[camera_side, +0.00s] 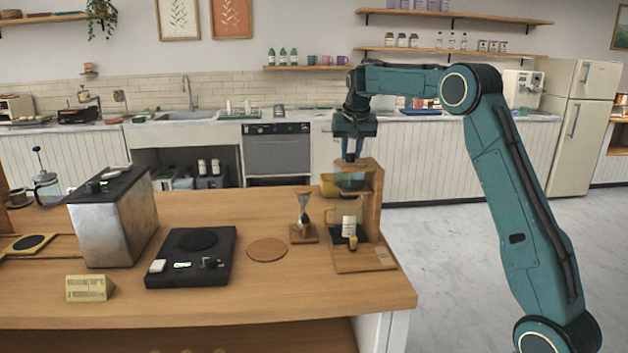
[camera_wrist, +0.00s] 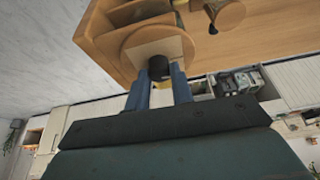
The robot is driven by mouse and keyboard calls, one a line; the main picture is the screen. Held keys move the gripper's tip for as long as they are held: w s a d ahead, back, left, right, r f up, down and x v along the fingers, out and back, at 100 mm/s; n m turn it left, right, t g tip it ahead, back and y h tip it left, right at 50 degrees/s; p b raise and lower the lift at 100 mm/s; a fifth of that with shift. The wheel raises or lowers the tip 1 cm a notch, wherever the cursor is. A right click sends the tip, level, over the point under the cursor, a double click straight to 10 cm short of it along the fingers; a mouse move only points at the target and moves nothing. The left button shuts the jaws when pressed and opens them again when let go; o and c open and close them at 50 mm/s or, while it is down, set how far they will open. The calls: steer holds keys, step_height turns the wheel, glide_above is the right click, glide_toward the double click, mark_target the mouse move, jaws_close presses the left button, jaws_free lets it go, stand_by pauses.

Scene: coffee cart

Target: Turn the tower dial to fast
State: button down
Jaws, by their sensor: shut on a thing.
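The wooden tower (camera_side: 371,208) stands at the right end of the counter, with a glass vessel (camera_side: 350,182) on its upper part. My gripper (camera_side: 352,156) points down onto the tower's top. In the wrist view, the dark dial (camera_wrist: 158,66) sits on a pale round wooden plate (camera_wrist: 144,42). My gripper's blue fingers (camera_wrist: 159,78) are on either side of the dial and shut on it. In the side view the dial is mostly hidden by the fingers. I cannot read any mark or setting on it.
A small hourglass-shaped glass (camera_side: 303,212) on a wooden stand is close left of the tower. Farther left are a round cork mat (camera_side: 267,250), a black scale (camera_side: 190,262) and a metal box (camera_side: 118,225). The counter's right edge is close to the tower.

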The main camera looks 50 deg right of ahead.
steer(key=shift+w+m+g+h, duration=0.1)
steer(key=shift+m+g+h, duration=0.2)
steer(key=shift+m, duration=0.75)
steer(key=shift+w+m+g+h, duration=0.1)
steer(key=shift+m+g+h, duration=0.15)
steer(key=shift+m, duration=0.8)
steer(key=shift+m+g, duration=0.35)
steer(key=shift+m, duration=0.15)
steer(key=c, duration=1.2)
jaws_free()
steer(key=shift+a+r, duration=0.1)
steer(key=shift+r, duration=0.1)
steer(key=shift+s+a+r, duration=0.1)
steer(key=shift+a+r, duration=0.1)
steer(key=shift+r, duration=0.2)
steer(key=shift+s+a, duration=0.1)
steer(key=shift+a, duration=0.15)
steer(key=s+a, duration=0.3)
steer(key=a, duration=0.8)
steer(key=shift+s, duration=0.15)
